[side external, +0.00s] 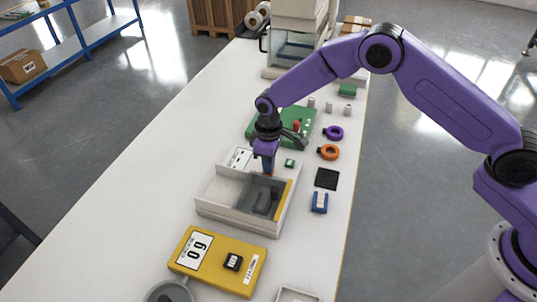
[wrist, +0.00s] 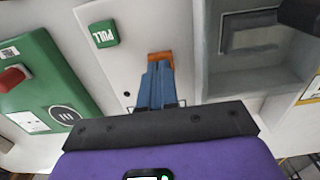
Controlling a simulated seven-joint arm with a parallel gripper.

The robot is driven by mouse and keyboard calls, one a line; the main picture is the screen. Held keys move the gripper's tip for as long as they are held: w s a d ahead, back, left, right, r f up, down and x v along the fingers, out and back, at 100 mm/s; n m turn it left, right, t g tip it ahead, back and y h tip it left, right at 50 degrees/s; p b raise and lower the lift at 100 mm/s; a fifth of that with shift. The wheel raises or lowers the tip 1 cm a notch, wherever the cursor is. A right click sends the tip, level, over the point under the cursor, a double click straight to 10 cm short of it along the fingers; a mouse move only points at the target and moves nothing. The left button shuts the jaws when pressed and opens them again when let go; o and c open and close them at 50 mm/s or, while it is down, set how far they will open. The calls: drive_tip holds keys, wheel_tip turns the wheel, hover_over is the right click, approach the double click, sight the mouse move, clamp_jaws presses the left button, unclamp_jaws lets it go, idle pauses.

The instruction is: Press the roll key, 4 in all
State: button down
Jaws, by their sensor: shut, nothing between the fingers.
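My gripper (side external: 268,170) points down over the panel at the back of the white machine (side external: 208,198). Its blue fingers (wrist: 159,84) are together with nothing between them. An orange patch (wrist: 160,58) shows at the fingertips, perhaps a key; I cannot tell if the fingers touch it, and no label shows on it. A green square key (wrist: 103,33) with white lettering, seemingly "PULL", sits on the panel to the left in the wrist view; it also shows in the side view (side external: 290,163), right of the gripper. I cannot make out a key marked roll.
The machine's grey recessed bay (side external: 262,198) lies in front of my gripper. A green unit with a red knob (side external: 297,126) stands behind. Purple (side external: 334,133) and orange (side external: 328,152) rings and a blue-white block (side external: 320,202) line the right edge.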

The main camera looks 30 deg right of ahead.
drive_tip(key=shift+f, duration=0.2)
drive_tip(key=shift+s+f, duration=0.1)
drive_tip(key=shift+f, duration=0.85)
wheel_tip(320, 180, up, 15)
drive_tip(key=shift+w+a, duration=0.15)
drive_tip(key=shift+w, duration=0.1)
drive_tip(key=shift+f, duration=0.1)
idle(2.4)
drive_tip(key=shift+s+d+f+n+t+y, duration=0.15)
drive_tip(key=shift+f+n+t+y, duration=0.25)
drive_tip(key=shift+n+t+y, duration=0.7)
drive_tip(key=shift+s+f+n+t+y, duration=0.4)
drive_tip(key=shift+n+t, duration=0.3)
drive_tip(key=shift+t, duration=0.95)
drive_tip(key=shift+s+d+f+n+t+y, duration=0.1)
drive_tip(key=shift+f+n+t+y, duration=0.4)
drive_tip(key=shift+n+t, duration=0.65)
drive_tip(key=shift+f+m, duration=0.1)
drive_tip(key=shift+m, duration=0.15)
